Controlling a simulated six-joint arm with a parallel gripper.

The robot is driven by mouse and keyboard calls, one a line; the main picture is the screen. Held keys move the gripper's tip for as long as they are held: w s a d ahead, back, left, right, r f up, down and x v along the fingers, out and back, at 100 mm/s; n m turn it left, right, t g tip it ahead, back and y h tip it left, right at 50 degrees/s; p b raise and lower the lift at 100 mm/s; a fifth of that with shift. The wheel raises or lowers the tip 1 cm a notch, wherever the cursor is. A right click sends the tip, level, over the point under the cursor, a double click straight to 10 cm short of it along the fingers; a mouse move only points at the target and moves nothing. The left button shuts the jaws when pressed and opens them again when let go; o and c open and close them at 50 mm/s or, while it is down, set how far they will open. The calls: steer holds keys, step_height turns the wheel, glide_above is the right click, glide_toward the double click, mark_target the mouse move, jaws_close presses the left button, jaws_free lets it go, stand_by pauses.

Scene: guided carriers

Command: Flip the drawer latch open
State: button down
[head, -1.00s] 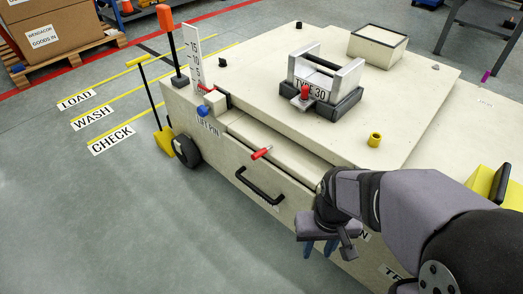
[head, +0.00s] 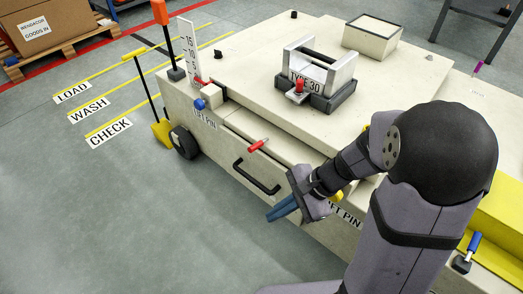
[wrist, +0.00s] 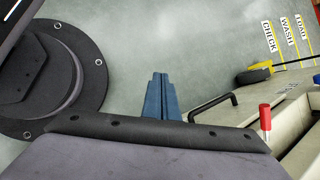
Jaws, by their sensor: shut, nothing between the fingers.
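The drawer latch appears to be the small red lever (head: 258,146) on the front edge of the beige carrier, above the drawer's black bar handle (head: 257,178). The lever also shows at the right of the wrist view (wrist: 265,117), with the black handle (wrist: 213,105) to its left. My gripper (head: 270,214) has blue fingers and is shut and empty. It is in front of the drawer face, below and right of the lever, and touches neither lever nor handle as far as I can see. The shut fingers point away in the wrist view (wrist: 160,82).
On the carrier top stand a grey TYPE 30 fixture (head: 322,75) and an open beige box (head: 371,36). A blue knob (head: 199,104) is at the front left corner.

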steer(key=w+r+m+t+y+p, duration=0.1)
steer(key=w+r+m+t+y, duration=0.15)
steer(key=w+m, duration=0.5)
steer(key=m+t+p, duration=0.2)
steer(key=m+t, duration=0.3)
steer(key=m, duration=0.2)
glide_toward(259, 145)
steer(key=s, duration=0.1)
steer(key=f, duration=0.1)
steer(key=s, duration=0.1)
steer(key=shift+s+d+f, duration=0.15)
steer(key=shift+s+d, duration=0.15)
steer(key=b+x, duration=0.4)
steer(key=x, duration=0.6)
steer(key=shift+b, duration=0.3)
steer(key=shift+g+p, duration=0.25)
steer(key=shift+p, duration=0.5)
